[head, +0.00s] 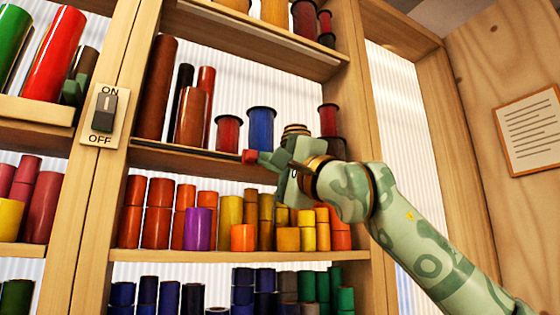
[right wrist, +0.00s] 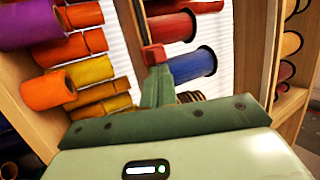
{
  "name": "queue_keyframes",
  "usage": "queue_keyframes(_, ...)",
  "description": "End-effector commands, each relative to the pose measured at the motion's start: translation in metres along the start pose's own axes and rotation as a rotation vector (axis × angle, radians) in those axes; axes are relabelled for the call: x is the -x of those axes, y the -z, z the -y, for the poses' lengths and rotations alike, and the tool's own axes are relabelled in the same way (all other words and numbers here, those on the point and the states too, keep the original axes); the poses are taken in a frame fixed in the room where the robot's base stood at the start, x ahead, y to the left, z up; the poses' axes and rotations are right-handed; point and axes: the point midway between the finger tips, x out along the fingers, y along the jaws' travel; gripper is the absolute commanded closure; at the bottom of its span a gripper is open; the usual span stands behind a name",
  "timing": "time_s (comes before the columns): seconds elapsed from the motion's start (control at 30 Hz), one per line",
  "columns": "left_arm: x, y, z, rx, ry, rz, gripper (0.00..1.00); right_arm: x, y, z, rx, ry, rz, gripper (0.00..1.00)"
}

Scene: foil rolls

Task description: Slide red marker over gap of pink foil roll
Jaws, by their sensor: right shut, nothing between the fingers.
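The red marker (head: 249,156) is a small red block at the front edge of the middle shelf (head: 190,154). Above the marker stand a dull red flanged roll (head: 228,134) and a blue flanged roll (head: 261,128). No roll there is clearly pink; pinkish rolls (head: 22,182) stand on the left shelf.
An ON/OFF switch (head: 103,115) is on the left upright. Orange, purple and yellow rolls (head: 198,229) fill the shelf below. My right arm covers the shelf's right part. A paper notice (head: 530,130) hangs on the right wall.

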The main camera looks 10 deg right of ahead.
Motion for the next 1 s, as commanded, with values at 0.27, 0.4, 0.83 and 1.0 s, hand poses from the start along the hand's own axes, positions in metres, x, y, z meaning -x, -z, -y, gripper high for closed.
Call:
queue_keyframes(0.27,-0.002,0.0,0.0,0.0,0.0,0.0,0.57,-0.001,-0.002,0.0,-0.001,0.0,0.001,1.0)
queue_keyframes(0.4,-0.004,-0.001,0.0,0.0,0.0,0.0,0.57,-0.002,-0.007,-0.001,-0.002,-0.001,0.001,1.0)
queue_keyframes(0.83,-0.012,-0.002,-0.001,0.0,-0.001,0.001,0.57,-0.006,-0.022,-0.001,-0.001,-0.001,0.001,1.0)
queue_keyframes(1.0,-0.014,-0.002,-0.001,0.0,-0.001,0.001,0.57,-0.007,-0.027,-0.001,-0.001,0.0,0.0,1.0)
